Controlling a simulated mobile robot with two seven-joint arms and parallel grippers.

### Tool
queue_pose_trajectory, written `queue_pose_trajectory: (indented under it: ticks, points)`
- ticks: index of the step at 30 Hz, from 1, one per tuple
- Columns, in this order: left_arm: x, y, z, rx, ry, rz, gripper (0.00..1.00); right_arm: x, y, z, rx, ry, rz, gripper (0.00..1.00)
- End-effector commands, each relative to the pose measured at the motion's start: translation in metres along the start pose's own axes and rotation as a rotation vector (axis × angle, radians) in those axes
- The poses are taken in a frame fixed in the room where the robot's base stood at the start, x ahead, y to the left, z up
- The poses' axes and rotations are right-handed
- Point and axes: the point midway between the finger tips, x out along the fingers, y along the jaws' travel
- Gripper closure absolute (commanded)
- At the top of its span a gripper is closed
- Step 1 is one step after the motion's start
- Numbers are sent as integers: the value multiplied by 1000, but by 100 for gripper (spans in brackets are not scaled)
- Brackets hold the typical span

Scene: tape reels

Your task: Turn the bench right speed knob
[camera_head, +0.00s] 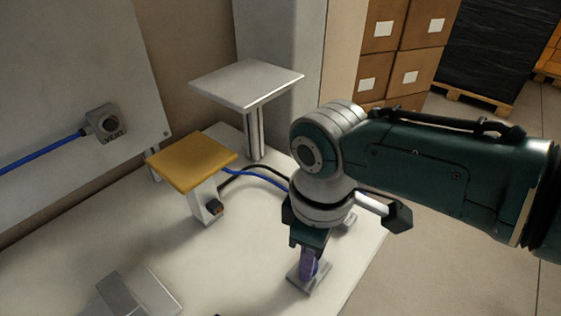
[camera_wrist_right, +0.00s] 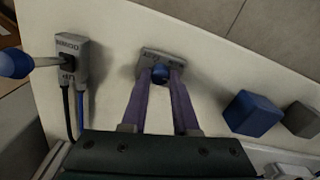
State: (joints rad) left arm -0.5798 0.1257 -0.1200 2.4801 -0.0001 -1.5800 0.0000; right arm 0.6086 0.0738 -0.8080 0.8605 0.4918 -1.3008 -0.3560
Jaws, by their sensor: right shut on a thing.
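A blue knob (camera_wrist_right: 161,78) stands on a small grey base plate (camera_wrist_right: 163,56) in the right wrist view. The lettering on the plate is too blurred to read. My right gripper (camera_wrist_right: 162,74) has its two purple fingers on either side of the knob and is shut on it. In the head view my right gripper (camera_head: 309,262) points down over the grey base plate (camera_head: 300,284) near the bench's right edge. The fingers and wrist hide most of the knob there. My left gripper is in neither view.
The pale bench (camera_head: 245,245) carries a yellow-topped stand (camera_head: 190,160) and a taller grey stand (camera_head: 247,83). A labelled grey box (camera_wrist_right: 72,58) with cables, a blue block (camera_wrist_right: 252,113) and a grey block (camera_wrist_right: 301,119) flank the gripper. Bare bench lies left of it.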

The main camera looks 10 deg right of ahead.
Motion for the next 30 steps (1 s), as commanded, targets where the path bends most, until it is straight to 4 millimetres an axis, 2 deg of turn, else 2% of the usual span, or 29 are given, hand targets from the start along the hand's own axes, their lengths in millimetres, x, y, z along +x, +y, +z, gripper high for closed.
queue_pose_trajectory:
  ticks: [12, 13, 20, 30]
  points:
    - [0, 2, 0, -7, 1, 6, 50, 0, 0, -1, -5, 2, -1, 100]
    - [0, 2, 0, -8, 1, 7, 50, 0, 0, -1, -5, 2, -1, 70]
    - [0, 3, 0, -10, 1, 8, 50, 0, 0, 0, -5, 1, 0, 44]
    - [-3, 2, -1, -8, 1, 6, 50, -6, 0, -1, -5, 2, 0, 42]
